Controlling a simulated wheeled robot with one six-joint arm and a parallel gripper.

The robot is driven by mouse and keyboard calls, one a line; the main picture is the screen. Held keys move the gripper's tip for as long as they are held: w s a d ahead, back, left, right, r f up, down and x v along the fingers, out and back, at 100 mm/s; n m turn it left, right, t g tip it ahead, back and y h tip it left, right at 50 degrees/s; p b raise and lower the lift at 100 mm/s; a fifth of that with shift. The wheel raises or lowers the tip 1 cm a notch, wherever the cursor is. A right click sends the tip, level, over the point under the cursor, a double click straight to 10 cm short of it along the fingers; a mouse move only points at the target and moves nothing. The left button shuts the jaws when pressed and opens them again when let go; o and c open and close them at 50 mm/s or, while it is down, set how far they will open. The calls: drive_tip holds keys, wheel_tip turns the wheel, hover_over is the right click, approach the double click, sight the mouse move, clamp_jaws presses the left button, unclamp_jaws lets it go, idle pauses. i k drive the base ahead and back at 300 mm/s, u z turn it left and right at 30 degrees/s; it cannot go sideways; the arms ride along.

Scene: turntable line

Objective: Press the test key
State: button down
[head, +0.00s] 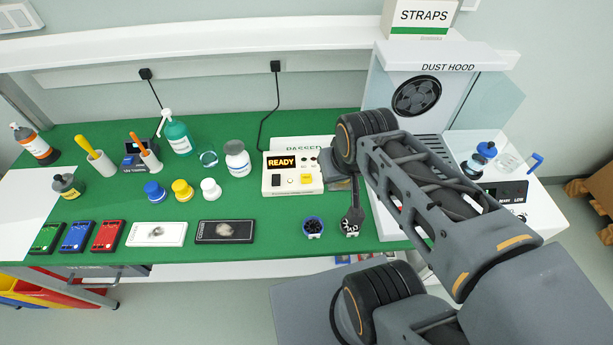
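The tester (292,180) is a cream box on the green bench mat, with a lit display reading READY. Its front face carries a dark key (276,180) and a yellow key (307,178); labels are too small to read, so I cannot tell which is the test key. My arm reaches in from the lower right and bends down just right of the tester. My gripper (352,212) seems to be the dark narrow part pointing down beyond the tester's right side, apart from both keys. Its fingers are too small and dark to tell open from shut.
The dust hood (418,95) rises behind my arm. A black cable (268,120) runs up behind the tester.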

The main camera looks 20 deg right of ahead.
sight(305, 178)
drive_tip(key=k, duration=0.5)
drive_tip(key=u, duration=2.1)
drive_tip(key=i, duration=1.1)
drive_tip(key=z, duration=2.2)
